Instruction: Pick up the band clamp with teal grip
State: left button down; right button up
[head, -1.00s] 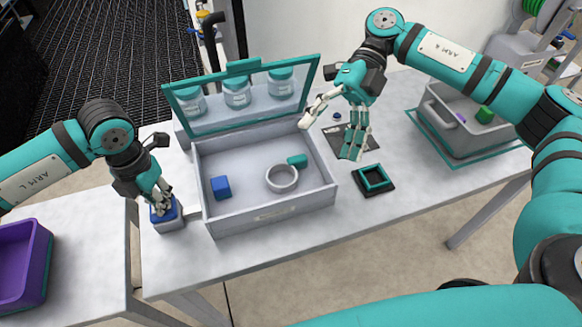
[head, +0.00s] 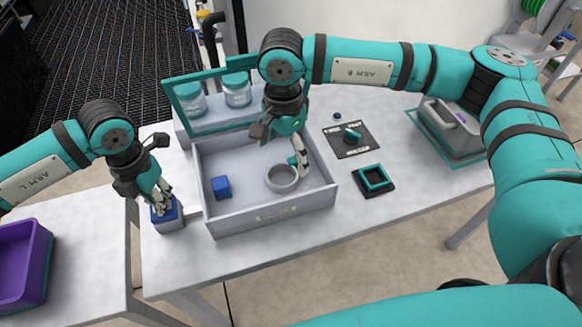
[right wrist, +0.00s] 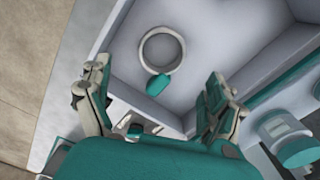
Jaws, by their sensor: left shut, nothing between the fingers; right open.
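The band clamp is a grey ring (head: 279,189) lying on the floor of the open grey box (head: 255,221). In the right wrist view the ring (right wrist: 142,52) has its teal grip (right wrist: 157,85) on the side towards my gripper. In the head view my right gripper hides the grip. My right gripper (head: 301,163) is open over the right part of the box. In the right wrist view its fingers stand apart on either side of the grip, with nothing between them. My left gripper (head: 163,208) is shut and empty at a blue-topped grey block (head: 170,226) left of the box.
A blue cube (head: 221,187) lies in the box, left of the ring. The raised teal-framed lid (head: 180,110) and jars (head: 238,95) are behind. To the right are a dark mat (head: 362,150) with a teal-and-black part, a teal square frame (head: 374,179) and a grey tote (head: 455,140).

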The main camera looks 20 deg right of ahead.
aim_at(286, 179)
notch_tip(286, 179, down, 7)
jog(key=shift+w+f, duration=0.15)
jog(key=shift+d, duration=0.1)
jog(key=c, duration=1.3)
notch_tip(286, 179, up, 13)
jog(key=shift+s, duration=4.55)
